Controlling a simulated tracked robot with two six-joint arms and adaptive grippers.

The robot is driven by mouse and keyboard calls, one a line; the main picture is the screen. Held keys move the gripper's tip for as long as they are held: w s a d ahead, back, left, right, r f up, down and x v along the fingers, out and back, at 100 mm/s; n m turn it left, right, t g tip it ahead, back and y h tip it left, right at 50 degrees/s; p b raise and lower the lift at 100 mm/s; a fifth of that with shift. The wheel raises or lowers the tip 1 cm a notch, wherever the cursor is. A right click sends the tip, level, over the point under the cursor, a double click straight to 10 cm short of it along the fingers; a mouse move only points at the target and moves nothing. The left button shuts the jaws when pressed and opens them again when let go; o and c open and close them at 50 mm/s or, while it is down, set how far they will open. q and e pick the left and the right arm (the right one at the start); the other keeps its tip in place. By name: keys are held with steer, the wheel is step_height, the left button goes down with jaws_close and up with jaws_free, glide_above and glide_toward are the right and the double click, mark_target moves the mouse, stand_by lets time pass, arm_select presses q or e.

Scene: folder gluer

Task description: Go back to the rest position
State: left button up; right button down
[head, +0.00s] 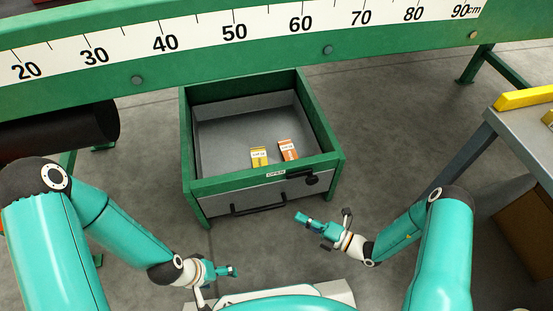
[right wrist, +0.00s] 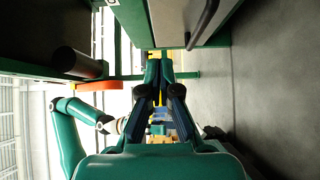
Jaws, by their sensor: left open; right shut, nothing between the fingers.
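My left gripper (head: 230,271) is open and empty, low in the head view, left of centre and in front of the green box. My right gripper (head: 303,219) is shut with nothing in it. It hangs just in front of the box's front right corner, apart from the black handle (head: 258,209). In the right wrist view its fingers (right wrist: 160,58) point away with their tips close together. Both arms are bent, with their grippers pointing inward.
The green box (head: 188,135) has an open top. A yellow packet (head: 259,157) and an orange packet (head: 288,150) lie inside. A green beam with a centimetre ruler (head: 235,32) crosses behind. A grey table (head: 508,125) stands right. A dark roller (head: 65,128) is left.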

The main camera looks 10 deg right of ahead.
steer(key=s+a+r+n+g+y+p, duration=0.25)
steer(key=s+a+r+n+g, duration=0.25)
steer(key=a+r+n+g, duration=0.5)
steer(key=s+n+g+h, duration=0.4)
steer(key=s+n+g, duration=0.2)
steer(key=s+n, duration=0.5)
steer(key=s+d+f+n+h, duration=0.5)
steer(key=d+n+h, duration=0.2)
steer(key=n, duration=0.4)
steer(key=w+d+f+n+t+h, duration=0.2)
steer(key=w+n+t, duration=0.3)
steer(key=w+n, duration=0.3)
step_height(320, 180, up, 38)
steer(key=n+p, duration=0.1)
steer(key=p, duration=3.8)
steer(key=shift+s+a+r+n, duration=0.2)
steer(key=shift+s+n, duration=0.1)
steer(key=shift+s, duration=0.1)
